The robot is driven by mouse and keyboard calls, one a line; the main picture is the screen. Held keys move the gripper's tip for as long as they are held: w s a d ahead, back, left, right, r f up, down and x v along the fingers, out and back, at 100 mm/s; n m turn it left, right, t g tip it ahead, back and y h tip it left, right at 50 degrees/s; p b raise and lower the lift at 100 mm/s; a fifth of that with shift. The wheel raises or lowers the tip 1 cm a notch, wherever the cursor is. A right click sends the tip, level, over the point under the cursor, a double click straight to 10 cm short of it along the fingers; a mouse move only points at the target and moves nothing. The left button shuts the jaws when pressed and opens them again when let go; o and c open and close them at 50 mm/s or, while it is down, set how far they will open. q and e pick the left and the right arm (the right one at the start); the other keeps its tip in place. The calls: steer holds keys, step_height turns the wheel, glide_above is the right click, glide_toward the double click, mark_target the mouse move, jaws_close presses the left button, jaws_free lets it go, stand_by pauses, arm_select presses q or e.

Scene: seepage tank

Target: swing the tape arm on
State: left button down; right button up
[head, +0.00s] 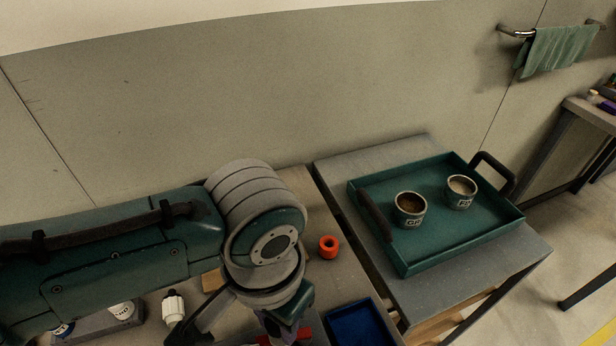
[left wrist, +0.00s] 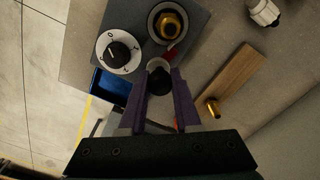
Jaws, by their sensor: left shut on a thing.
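My left gripper (left wrist: 159,82) points at a dark grey block (left wrist: 205,14) in the left wrist view. Its two purple fingers are closed on a dark rounded knob (left wrist: 159,80), with a pale ring just beyond it. A small red part (left wrist: 170,52) shows beside the fingertips. I cannot tell how much of this belongs to the tape arm. A white dial (left wrist: 118,53) with a black pointer and a brass fitting (left wrist: 168,25) sit on the block. In the head view my left arm hides most of the gripper and block. My right gripper is not in view.
A blue tray (head: 357,325) and an orange ring (head: 328,246) are on the bench right of my arm. A white bottle (head: 173,307) stands at the left. A green tray (head: 436,260) with two cans sits on the side table. A wooden strip (left wrist: 232,78) lies near the gripper.

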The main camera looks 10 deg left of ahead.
arm_select(q)
steer(key=shift+s+d+n+p, duration=0.2)
steer(key=shift+n+p, duration=0.4)
steer(key=shift+n, duration=0.4)
steer(key=c, duration=0.6)
jaws_free()
step_height(320, 180, up, 9)
steer(key=p, duration=0.2)
steer(key=shift+f+p, duration=0.1)
steer(key=shift+p, duration=0.2)
steer(key=shift+r, duration=0.55)
